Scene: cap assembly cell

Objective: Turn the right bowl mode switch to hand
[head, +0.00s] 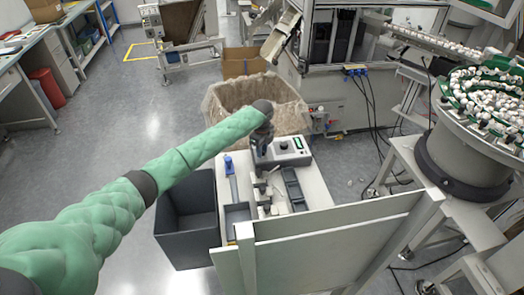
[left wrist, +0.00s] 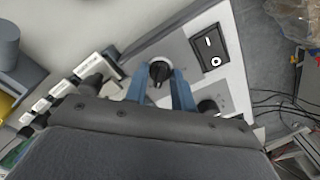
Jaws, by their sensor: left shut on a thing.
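In the left wrist view, a round black knob with a pale pointer mark (left wrist: 160,71) sits on a light panel (left wrist: 185,72). The two blue fingers of my left gripper (left wrist: 160,76) stand on either side of this knob and are shut on it. A second black knob (left wrist: 207,106) shows to the right of the fingers, partly hidden by the gripper body. In the head view, my left gripper (head: 262,140) points down at a small grey control box (head: 291,158) on a bench; the gripped knob is hidden there. I cannot read which mode it points to. My right gripper is not in view.
A black rocker switch (left wrist: 210,48) is close to the gripped knob. Labelled parts (left wrist: 62,88) line the panel's left side. In the head view, a dark bin (head: 187,228) stands left of the bench, a plastic-lined box (head: 290,112) behind, and a bowl feeder (head: 470,150) at right.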

